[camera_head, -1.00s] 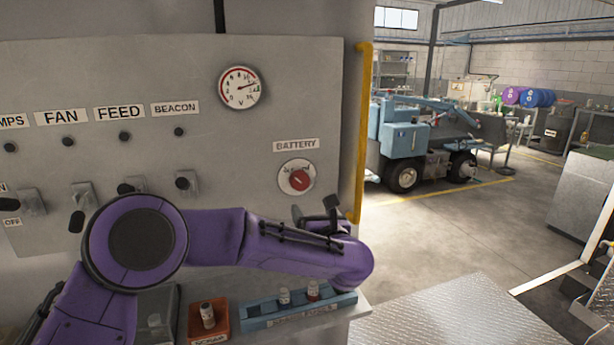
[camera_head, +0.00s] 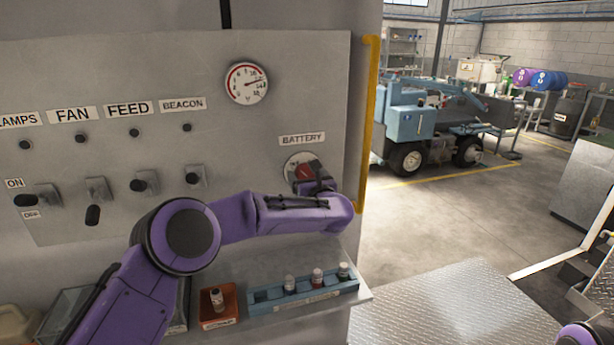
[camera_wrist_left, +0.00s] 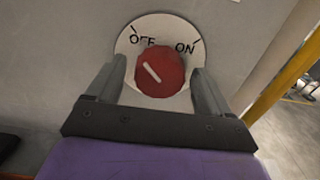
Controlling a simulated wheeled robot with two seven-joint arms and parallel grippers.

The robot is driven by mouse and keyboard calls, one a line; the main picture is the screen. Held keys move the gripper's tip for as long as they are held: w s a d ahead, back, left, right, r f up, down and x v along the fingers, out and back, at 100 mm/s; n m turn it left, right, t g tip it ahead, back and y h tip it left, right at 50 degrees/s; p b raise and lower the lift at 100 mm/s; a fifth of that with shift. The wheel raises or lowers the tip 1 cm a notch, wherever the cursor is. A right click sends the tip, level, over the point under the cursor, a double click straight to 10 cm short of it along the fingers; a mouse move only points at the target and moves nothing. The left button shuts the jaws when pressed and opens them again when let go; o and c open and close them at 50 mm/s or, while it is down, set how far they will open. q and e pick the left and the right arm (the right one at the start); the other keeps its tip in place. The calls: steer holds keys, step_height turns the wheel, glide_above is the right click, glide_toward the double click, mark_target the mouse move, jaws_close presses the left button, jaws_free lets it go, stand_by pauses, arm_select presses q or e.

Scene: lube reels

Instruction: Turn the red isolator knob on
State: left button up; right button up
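The red isolator knob (camera_head: 305,171) sits on a round pale plate under the BATTERY label (camera_head: 302,140). In the left wrist view the knob (camera_wrist_left: 160,72) has a white pointer line slanting up-left, toward the OFF mark. The ON mark is at the plate's upper right. My left gripper (camera_head: 318,178) is at the knob and covers its lower right in the head view. In the left wrist view its open fingers (camera_wrist_left: 158,85) stand on both sides of the knob, with a gap visible on each side. My right gripper is not in view.
A yellow rail (camera_head: 368,125) runs down the panel's right edge. Several toggle switches (camera_head: 143,182) sit to the left. Below, a shelf holds a blue tray (camera_head: 270,301) with small bottles and an orange holder (camera_head: 217,319). A gauge (camera_head: 246,83) is above.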

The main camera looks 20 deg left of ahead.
arm_select(q)
steer(key=c, duration=0.9)
